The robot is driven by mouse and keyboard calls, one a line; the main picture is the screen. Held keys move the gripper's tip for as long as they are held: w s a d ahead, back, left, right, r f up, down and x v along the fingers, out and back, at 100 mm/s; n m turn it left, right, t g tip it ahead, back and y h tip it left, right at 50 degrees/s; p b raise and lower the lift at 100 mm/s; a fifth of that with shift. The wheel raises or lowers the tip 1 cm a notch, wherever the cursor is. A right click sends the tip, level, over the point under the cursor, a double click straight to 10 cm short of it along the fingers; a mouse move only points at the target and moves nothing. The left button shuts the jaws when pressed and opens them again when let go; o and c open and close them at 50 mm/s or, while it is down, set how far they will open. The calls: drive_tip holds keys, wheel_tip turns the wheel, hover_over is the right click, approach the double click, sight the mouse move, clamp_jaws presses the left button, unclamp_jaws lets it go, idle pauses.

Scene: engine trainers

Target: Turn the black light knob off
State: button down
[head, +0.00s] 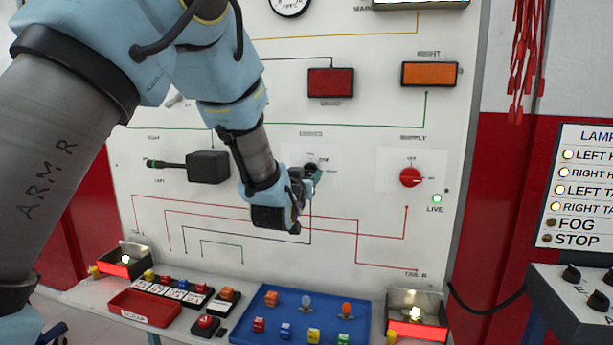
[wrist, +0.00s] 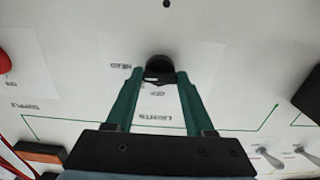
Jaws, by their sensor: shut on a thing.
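The black light knob (wrist: 160,67) sits on a white label on the panel, with the words HEAD, OFF and LIGHTS around it in the wrist view. In the head view the knob (head: 310,168) is mostly hidden by my gripper. My gripper (wrist: 160,76) has its two green fingers on either side of the knob, shut on it at the tips. It also shows in the head view (head: 315,176), reaching the panel. Which label the knob points at is hard to tell.
A red supply knob (head: 410,177) is to the right, above a green LIVE light (head: 437,198). The lamp board (head: 585,185) shows head and tail lamps lit, FOG and STOP dark. A black lever stalk (head: 208,167) sticks out at left. A blue tray (head: 262,335) stands below.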

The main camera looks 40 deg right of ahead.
drive_tip(key=shift+f+n+b, duration=0.15)
drive_tip(key=shift+n+b, duration=0.15)
drive_tip(key=shift+b, duration=0.85)
drive_tip(key=n+b, duration=1.3)
drive_tip(key=b, duration=0.6)
drive_tip(key=shift+f, duration=0.15)
drive_tip(key=n+b, duration=0.3)
drive_tip(key=shift+r+n+b, duration=0.2)
drive_tip(key=shift+n+b, duration=0.35)
drive_tip(key=shift+n, duration=0.05)
drive_tip(key=shift+r, duration=0.1)
